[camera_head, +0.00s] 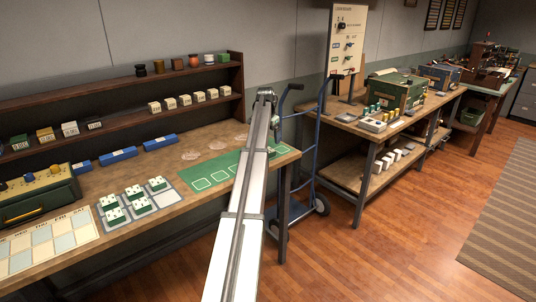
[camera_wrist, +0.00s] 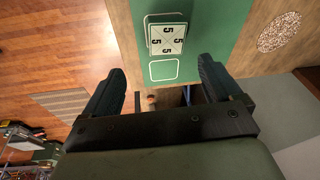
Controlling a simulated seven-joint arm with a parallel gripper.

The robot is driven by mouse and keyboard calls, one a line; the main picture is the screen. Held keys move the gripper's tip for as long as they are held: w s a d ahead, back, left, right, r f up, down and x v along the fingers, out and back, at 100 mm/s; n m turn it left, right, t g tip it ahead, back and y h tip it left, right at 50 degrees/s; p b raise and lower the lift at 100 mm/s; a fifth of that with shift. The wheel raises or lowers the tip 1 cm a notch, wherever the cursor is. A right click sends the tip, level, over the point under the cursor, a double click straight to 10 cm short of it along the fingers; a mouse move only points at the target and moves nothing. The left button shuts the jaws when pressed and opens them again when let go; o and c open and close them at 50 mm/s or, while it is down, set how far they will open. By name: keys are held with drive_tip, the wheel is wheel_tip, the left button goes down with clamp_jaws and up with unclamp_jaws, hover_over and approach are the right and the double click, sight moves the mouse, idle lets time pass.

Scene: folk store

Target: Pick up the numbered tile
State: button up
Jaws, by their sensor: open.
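A numbered tile (camera_wrist: 167,38), white on top with several black 5s and a green edge, lies on the green mat (camera_wrist: 215,35) in the wrist view. It sits beyond my gripper (camera_wrist: 163,72), in line with the gap between its fingers. The two dark fingers are spread apart and nothing is between them. An empty white-outlined square on the mat shows just nearer than the tile. In the head view the green mat (camera_head: 212,172) is partly covered by my arm, and the tile on it is not visible there.
A grey tray (camera_head: 170,202) with several green-and-white tiles stands left of the mat. A green box (camera_head: 38,195) is farther left. Shelves with small blocks run along the wall. A blue hand truck (camera_head: 318,150) stands just right of the table.

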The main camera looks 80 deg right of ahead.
drive_tip(key=w+r+m+g, duration=0.2)
drive_tip(key=w+r, duration=0.2)
drive_tip(key=r, duration=0.1)
drive_tip(key=shift+y, duration=0.3)
drive_tip(key=x, duration=0.8)
drive_tip(key=shift+s+d+f, duration=0.1)
drive_tip(key=shift+d+f, duration=0.05)
drive_tip(key=shift+f, duration=0.15)
drive_tip(key=shift+a+x, duration=0.15)
drive_tip(key=shift+x, duration=1.2)
drive_tip(key=shift+a+x, duration=0.1)
drive_tip(key=shift+x, duration=1.2)
drive_tip(key=c, duration=1.2)
